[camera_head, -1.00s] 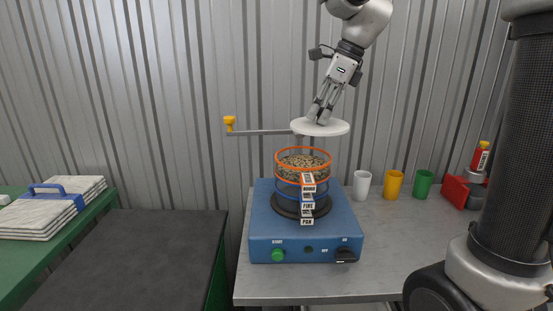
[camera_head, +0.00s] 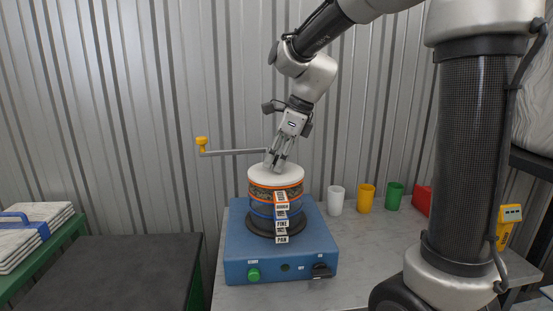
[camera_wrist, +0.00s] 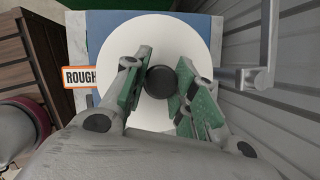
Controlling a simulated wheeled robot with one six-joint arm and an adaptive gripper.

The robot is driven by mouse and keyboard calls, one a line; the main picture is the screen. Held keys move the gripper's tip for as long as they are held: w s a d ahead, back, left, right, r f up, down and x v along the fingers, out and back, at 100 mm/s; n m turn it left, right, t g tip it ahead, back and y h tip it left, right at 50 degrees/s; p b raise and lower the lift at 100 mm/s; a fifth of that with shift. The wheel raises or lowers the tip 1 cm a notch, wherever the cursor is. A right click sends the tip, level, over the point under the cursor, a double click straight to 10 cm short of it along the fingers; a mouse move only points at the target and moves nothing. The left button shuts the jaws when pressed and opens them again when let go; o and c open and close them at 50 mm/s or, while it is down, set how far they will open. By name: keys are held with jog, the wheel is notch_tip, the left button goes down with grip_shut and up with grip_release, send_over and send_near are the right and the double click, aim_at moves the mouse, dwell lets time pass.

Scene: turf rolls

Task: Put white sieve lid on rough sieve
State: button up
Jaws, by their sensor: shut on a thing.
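The white sieve lid (camera_head: 289,175) is a round white disc at the top of the sieve stack in the head view. It covers the top of the rough sieve (camera_head: 262,192), which has orange rims and a ROUGH label. My gripper (camera_head: 275,166) comes down from above and is shut on the lid's dark knob. In the wrist view the knob (camera_wrist: 160,82) is between the green-padded fingers, with the white disc around it. Whether the lid is fully seated all round cannot be told. Below are the blue fine sieve (camera_head: 262,211) and the pan.
The stack stands on a blue shaker (camera_head: 240,258) with a green button. A grey swing arm with a yellow knob (camera_head: 201,142) reaches out behind the stack, close to my gripper. White (camera_head: 336,201), yellow (camera_head: 365,198) and green (camera_head: 393,196) cups stand at right.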

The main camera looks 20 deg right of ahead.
jog(key=shift+f, duration=0.15)
jog(key=o, duration=1.1)
jog(key=shift+c, duration=0.2)
jog(key=v, duration=1.1)
jog(key=s+d+f+n+h, duration=0.1)
jog(key=s+d+f+n, duration=0.2)
jog(key=s+n, duration=0.4)
jog(key=s+d+f+n+t+h, duration=0.1)
jog(key=s+d+f+n, duration=0.3)
jog(key=s+n, duration=0.3)
jog(key=s+d+f+n+t+h, duration=0.1)
jog(key=s+d+f+n+h, duration=0.1)
jog(key=s+n, duration=0.6)
jog(key=shift+d+f+n, duration=0.7)
jog(key=shift+d, duration=0.3)
